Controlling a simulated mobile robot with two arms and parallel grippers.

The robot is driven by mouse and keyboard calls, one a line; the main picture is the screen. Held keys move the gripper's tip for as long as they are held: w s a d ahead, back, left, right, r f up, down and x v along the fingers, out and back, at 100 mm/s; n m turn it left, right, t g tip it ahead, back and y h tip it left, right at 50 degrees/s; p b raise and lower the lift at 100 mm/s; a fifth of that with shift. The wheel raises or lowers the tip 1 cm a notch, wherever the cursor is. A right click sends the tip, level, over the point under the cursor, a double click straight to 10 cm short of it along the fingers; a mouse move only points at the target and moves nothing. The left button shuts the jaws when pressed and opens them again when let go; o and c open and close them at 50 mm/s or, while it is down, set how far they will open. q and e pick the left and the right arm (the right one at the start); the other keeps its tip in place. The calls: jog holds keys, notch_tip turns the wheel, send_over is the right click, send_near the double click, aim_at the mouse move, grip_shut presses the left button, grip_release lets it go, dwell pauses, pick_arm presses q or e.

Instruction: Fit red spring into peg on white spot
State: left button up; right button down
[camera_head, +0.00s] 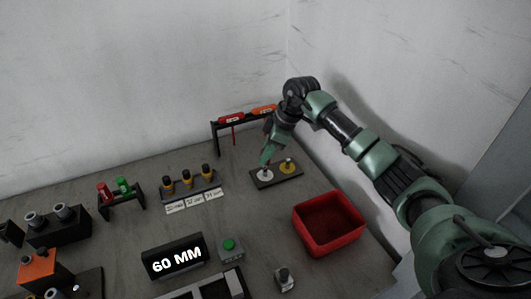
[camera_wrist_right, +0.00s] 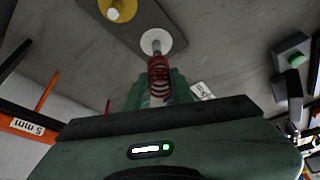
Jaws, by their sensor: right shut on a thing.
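The red spring (camera_wrist_right: 158,78) is gripped between the green fingers of my right gripper (camera_head: 266,157) and shows in the right wrist view. The white spot (camera_head: 266,175) lies on a dark plate (camera_head: 262,184); a grey peg (camera_wrist_right: 154,46) stands on it. In the wrist view the spring's end lines up with the peg and overlaps its near part. I cannot tell whether the spring is around the peg or just short of it. In the head view the fingers hide the spring and sit directly over the white spot. My left gripper is not in view.
A yellow spot (camera_head: 287,166) with its own peg is beside the white one. A holder with black-and-yellow pegs (camera_head: 187,184) and a 60 MM display (camera_head: 176,260) are to the left.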

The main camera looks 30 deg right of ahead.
aim_at(265, 167)
jog(key=shift+p, duration=0.55)
dwell(0.6)
jog(key=shift+p, duration=0.3)
jog(key=shift+p, duration=0.35)
dwell(0.5)
jog(key=shift+f+b, duration=1.05)
jog(key=shift+f, duration=1.5)
jog(key=c, duration=1.1)
grip_release()
